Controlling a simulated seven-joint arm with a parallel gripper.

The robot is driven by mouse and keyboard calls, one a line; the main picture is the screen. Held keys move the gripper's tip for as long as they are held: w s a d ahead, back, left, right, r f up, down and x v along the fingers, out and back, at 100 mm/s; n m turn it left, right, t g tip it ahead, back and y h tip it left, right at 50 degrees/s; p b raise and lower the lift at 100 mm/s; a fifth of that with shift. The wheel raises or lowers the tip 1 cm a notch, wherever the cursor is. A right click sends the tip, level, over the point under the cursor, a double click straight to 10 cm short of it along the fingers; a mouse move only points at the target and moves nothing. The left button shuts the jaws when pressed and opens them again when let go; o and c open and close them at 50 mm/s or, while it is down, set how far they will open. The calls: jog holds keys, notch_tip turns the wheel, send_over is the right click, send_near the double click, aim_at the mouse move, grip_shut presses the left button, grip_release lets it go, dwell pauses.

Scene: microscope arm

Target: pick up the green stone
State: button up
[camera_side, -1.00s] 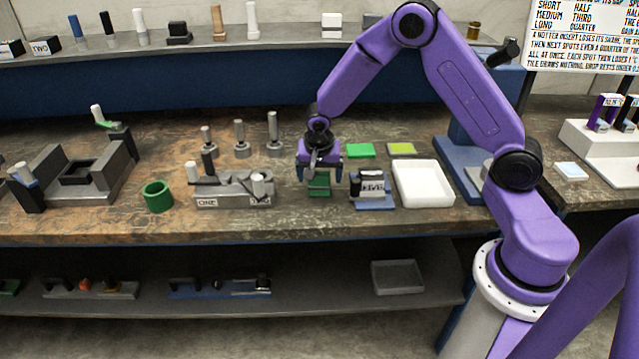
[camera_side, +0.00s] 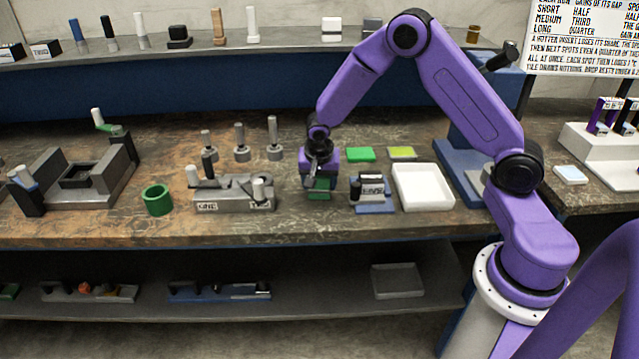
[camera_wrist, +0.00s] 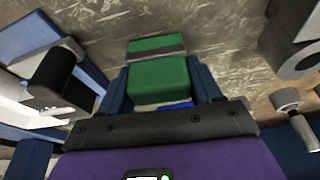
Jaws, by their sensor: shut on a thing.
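The green stone (camera_wrist: 158,80) is a green block between my gripper's two blue fingers in the wrist view. A grey band crosses it, with a darker green strip beyond the band. In the side view my gripper (camera_side: 319,180) points down low over the bench, left of the blue fixture, and the green stone (camera_side: 319,190) shows at its fingertips. My gripper is shut on the stone, with a finger on each side of it in the wrist view (camera_wrist: 160,88). Whether the stone's underside touches the bench is hidden.
A blue fixture with a black knob (camera_side: 373,192) stands close on the right, then a white tray (camera_side: 423,168). A grey fixture (camera_side: 234,195) is on the left, with a green ring (camera_side: 157,199) beyond it. A flat green block (camera_side: 361,154) and a yellow-green plate (camera_side: 401,152) lie behind.

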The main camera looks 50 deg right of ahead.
jog(key=shift+r, duration=0.55)
notch_tip(320, 180, up, 2)
jog(key=shift+s+r, duration=0.1)
jog(key=shift+r, duration=0.15)
jog(key=s+a+r, duration=0.1)
jog(key=s+r, duration=0.8)
jog(key=s, duration=0.4)
jog(key=shift+s+r, duration=0.15)
jog(key=shift+s, duration=0.25)
jog(key=shift+a, duration=0.1)
